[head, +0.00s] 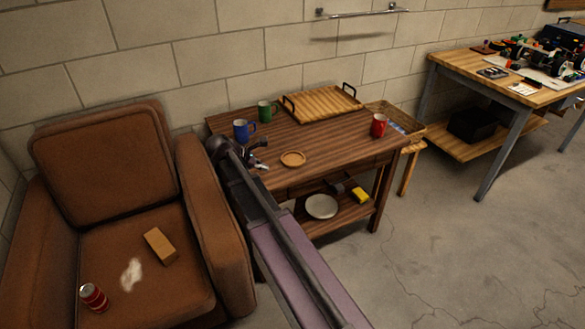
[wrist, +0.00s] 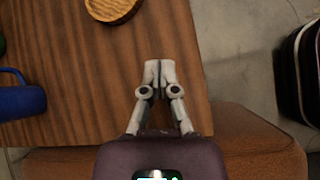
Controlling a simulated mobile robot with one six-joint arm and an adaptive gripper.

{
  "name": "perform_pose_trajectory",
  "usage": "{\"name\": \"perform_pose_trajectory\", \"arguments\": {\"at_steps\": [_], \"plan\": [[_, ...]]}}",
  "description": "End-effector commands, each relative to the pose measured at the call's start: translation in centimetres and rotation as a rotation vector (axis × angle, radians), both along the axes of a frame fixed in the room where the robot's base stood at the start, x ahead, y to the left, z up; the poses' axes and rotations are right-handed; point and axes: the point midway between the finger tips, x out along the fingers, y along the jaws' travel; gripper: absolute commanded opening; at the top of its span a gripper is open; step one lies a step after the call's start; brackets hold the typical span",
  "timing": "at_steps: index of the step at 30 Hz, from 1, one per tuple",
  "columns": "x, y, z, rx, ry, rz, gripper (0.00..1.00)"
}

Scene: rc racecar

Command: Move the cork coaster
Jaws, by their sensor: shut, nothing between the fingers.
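The cork coaster (head: 292,159) is a round, light brown disc with a raised rim, lying flat on the dark wooden table (head: 340,147). In the wrist view the coaster (wrist: 112,10) is at the top, cut off by the picture edge. My gripper (head: 261,157) is over the table's left part, just left of the coaster and apart from it. In the wrist view my gripper (wrist: 160,72) has its fingertips together with nothing between them, below and right of the coaster.
A blue mug (head: 241,131) and green mug (head: 264,111) stand at the table's left; a red mug (head: 378,126) stands at the right. A wooden tray (head: 322,103) lies at the back. A brown armchair (head: 105,165) is left of the table.

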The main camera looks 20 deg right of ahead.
Motion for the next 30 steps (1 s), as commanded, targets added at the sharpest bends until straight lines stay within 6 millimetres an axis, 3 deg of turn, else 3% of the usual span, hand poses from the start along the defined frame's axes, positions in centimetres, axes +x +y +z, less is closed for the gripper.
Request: {"name": "perform_pose_trajectory", "arguments": {"at_steps": [1, 10, 30], "plan": [[1.1, -0.1, -1.6, -0.030, 0.029, 0.034, 0.00], [4.2, -0.7, -3.4, -0.175, 0.182, 0.182, 0.00], [4.7, -1.0, -3.3, -0.206, 0.218, 0.214, 0.00]]}}
